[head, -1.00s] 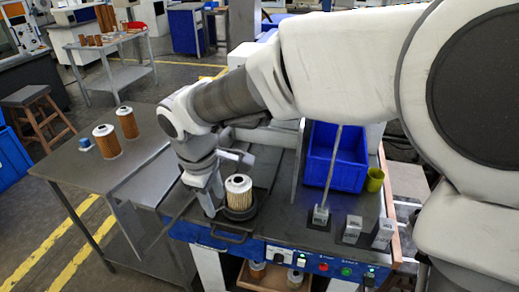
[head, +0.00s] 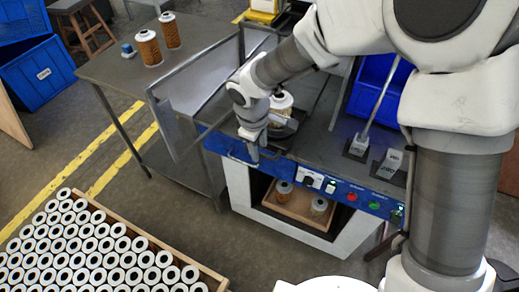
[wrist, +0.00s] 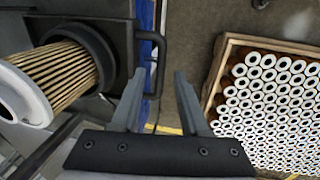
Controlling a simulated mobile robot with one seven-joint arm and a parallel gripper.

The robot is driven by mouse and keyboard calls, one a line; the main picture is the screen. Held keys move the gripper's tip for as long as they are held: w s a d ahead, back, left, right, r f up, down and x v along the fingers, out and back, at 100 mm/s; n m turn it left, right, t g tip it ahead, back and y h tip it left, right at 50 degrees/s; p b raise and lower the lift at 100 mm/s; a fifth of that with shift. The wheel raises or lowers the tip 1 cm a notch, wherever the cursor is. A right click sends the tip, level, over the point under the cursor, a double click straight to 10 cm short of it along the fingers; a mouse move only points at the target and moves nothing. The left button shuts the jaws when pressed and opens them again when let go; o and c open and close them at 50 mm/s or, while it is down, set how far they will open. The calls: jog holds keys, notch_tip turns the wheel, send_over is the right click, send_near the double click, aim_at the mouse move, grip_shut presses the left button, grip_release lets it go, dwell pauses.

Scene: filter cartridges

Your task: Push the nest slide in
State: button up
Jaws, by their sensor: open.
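The nest slide (wrist: 118,14) is a dark plate at the front of the workstation, with a black round nest (wrist: 92,38) and a dark U-shaped handle (wrist: 160,50) on its front edge. A pleated tan filter cartridge with white end caps (wrist: 62,76) stands in the nest; it also shows in the head view (head: 281,103), partly behind my wrist. My gripper (wrist: 158,74) is open and empty at the slide's front edge. Its fingertips lie on either side of the handle's near end in the wrist view; I cannot tell whether they touch it. My gripper (head: 258,152) points down in the head view.
A clear guard panel (head: 190,90) stands left of the slide. A control panel with buttons (head: 350,197) runs along the front, right of my gripper. A crate of many cartridges (head: 214,280) sits at the lower left. The floor before the slide is open.

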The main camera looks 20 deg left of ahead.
jog(key=shift+w+f, duration=0.1)
jog(key=shift+f, duration=0.5)
grip_shut()
jog(key=shift+r, duration=0.1)
dwell(1.0)
